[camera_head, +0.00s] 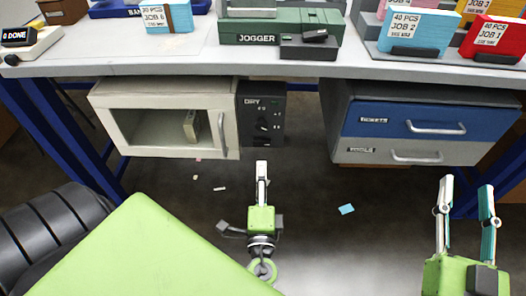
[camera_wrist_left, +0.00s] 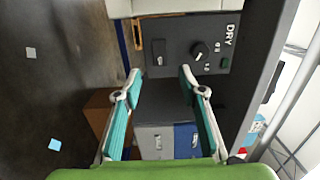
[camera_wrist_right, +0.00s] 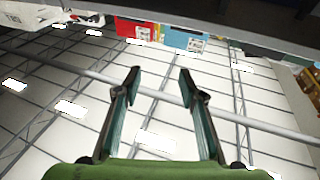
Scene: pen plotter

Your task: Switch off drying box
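The drying box (camera_head: 165,118) is a cream cabinet with a window, slung under the bench, and a pale object shows inside it. Its dark control panel (camera_head: 261,113), lettered DRY, is at its right side. The panel carries a black round knob (camera_wrist_left: 199,51), a rocker-like part (camera_wrist_left: 158,52) and a small green spot (camera_wrist_left: 224,63). My left gripper (camera_wrist_left: 158,80) is open and empty, in front of and below the panel, apart from it. In the head view the left gripper (camera_head: 262,170) shows edge-on. My right gripper (camera_head: 465,187) is open and empty at the lower right.
A drawer unit (camera_head: 425,128) with blue and grey drawers hangs right of the panel. The bench edge (camera_head: 250,68) runs above, bearing a green jogger (camera_head: 280,28) and job stacks. Paper scraps (camera_head: 346,209) lie on the floor. The space between panel and drawers is open.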

